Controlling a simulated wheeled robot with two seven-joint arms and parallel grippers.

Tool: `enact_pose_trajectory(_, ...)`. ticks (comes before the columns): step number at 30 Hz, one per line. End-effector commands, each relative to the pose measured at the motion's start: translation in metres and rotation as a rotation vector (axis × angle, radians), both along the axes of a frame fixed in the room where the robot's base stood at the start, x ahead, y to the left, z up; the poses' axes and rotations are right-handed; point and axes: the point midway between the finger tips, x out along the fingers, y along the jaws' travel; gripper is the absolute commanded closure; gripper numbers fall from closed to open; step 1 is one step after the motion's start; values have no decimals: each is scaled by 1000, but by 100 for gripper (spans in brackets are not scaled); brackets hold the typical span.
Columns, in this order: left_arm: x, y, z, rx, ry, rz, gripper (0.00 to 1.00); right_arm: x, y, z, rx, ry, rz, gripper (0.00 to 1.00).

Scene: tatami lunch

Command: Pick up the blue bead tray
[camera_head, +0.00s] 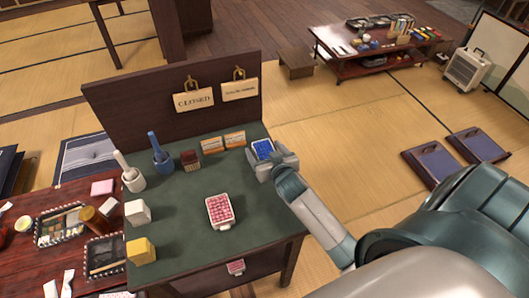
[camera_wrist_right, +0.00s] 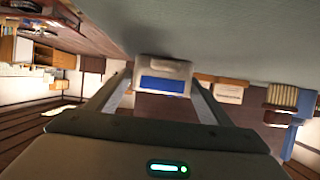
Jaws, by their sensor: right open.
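The blue bead tray (camera_head: 262,148) sits at the far right corner of the green-topped table (camera_head: 180,220), a small pale tray with a blue fill. My right gripper (camera_head: 268,158) is at it, coming from the right. In the right wrist view the tray (camera_wrist_right: 162,70) shows its pale side with a blue panel and lies between the two fingers of the open right gripper (camera_wrist_right: 160,95). I cannot tell whether the fingers touch it. My left gripper is in neither view.
A red bead tray (camera_head: 219,209) lies mid-table. Mortars (camera_head: 158,152), a small brown box (camera_head: 190,160), cards (camera_head: 212,144) and blocks (camera_head: 140,250) line the back and left. A dark board (camera_head: 150,100) with hanging signs stands behind.

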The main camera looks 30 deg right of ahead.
Motion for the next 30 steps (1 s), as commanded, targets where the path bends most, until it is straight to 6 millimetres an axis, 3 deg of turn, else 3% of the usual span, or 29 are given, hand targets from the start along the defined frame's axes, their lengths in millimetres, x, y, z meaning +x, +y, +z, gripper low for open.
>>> enact_pose_trajectory(11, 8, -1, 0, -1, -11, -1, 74, 0, 0, 0, 0, 1, 0, 27)
enact_pose_trajectory(17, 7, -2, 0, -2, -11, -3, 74, -1, 0, 0, 0, 1, 0, 73)
enact_pose_trajectory(30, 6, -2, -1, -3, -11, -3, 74, 0, 0, 6, 1, -1, 0, 73)
